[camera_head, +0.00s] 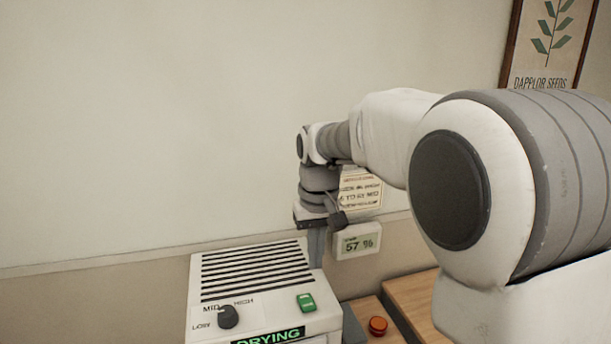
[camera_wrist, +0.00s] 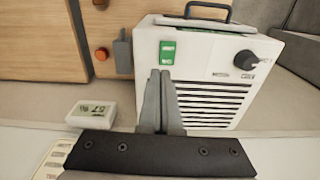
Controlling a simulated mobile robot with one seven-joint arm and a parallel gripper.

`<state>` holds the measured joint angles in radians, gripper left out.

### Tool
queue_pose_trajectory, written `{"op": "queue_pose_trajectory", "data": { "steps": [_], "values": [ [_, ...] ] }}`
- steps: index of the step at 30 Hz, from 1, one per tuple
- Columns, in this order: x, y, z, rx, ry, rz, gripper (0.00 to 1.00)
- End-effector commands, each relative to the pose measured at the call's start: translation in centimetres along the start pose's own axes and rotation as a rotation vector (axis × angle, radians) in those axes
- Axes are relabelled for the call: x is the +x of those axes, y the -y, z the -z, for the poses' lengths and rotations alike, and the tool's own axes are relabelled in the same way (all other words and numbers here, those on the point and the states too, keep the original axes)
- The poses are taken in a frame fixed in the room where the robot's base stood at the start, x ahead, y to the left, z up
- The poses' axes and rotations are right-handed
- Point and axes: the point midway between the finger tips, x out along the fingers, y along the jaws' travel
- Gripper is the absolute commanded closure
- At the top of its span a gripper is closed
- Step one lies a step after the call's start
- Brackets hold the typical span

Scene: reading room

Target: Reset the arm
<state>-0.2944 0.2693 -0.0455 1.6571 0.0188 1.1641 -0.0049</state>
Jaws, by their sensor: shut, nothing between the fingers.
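My gripper (camera_head: 316,262) points down at the rear right edge of a white dehumidifier (camera_head: 200,290). In the wrist view my gripper (camera_wrist: 160,76) has its two grey fingers together with nothing between them. The fingertips appear close to the white housing (camera_wrist: 225,120), beside the slatted vent; I cannot tell whether they touch it. My arm reaches in from the right in the head view.
The dehumidifier has a dark dial (camera_head: 228,316), a green switch (camera_head: 306,301) and a lit "DRYING" display (camera_head: 268,336). A 57 % meter (camera_head: 357,241) and a notice (camera_head: 361,190) are behind my gripper. An orange button (camera_head: 377,325) is at right. The upper left is clear.

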Motion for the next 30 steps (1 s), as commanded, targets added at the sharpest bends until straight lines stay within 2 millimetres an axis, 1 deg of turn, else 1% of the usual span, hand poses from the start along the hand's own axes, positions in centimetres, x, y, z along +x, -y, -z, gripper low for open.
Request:
{"op": "queue_pose_trajectory", "data": {
  "steps": [1,5,6,8,9,13,18,21,24,27,30],
  "values": [
    [-1.4,-0.8,-1.3,0.016,-0.028,0.001,1.00],
    [-3.7,-2.3,-4.7,0.052,-0.090,0.001,1.00],
    [-4.3,-2.7,-5.9,0.062,-0.109,0.001,1.00],
    [-5.1,-3.3,-7.5,0.079,-0.139,-0.001,1.00],
    [-5.5,-3.6,-8.7,0.089,-0.157,-0.003,1.00],
    [-6.5,-4.6,-12.4,0.123,-0.219,-0.011,1.00],
    [-6.8,-5.4,-17.2,0.166,-0.299,-0.028,1.00],
    [-6.5,-5.7,-19.9,0.190,-0.345,-0.040,1.00],
    [-6.0,-5.9,-22.0,0.211,-0.384,-0.053,1.00],
    [-5.4,-6.0,-23.6,0.227,-0.413,-0.063,1.00],
    [-5.0,-6.0,-24.5,0.236,-0.431,-0.070,1.00]
  ]
}}
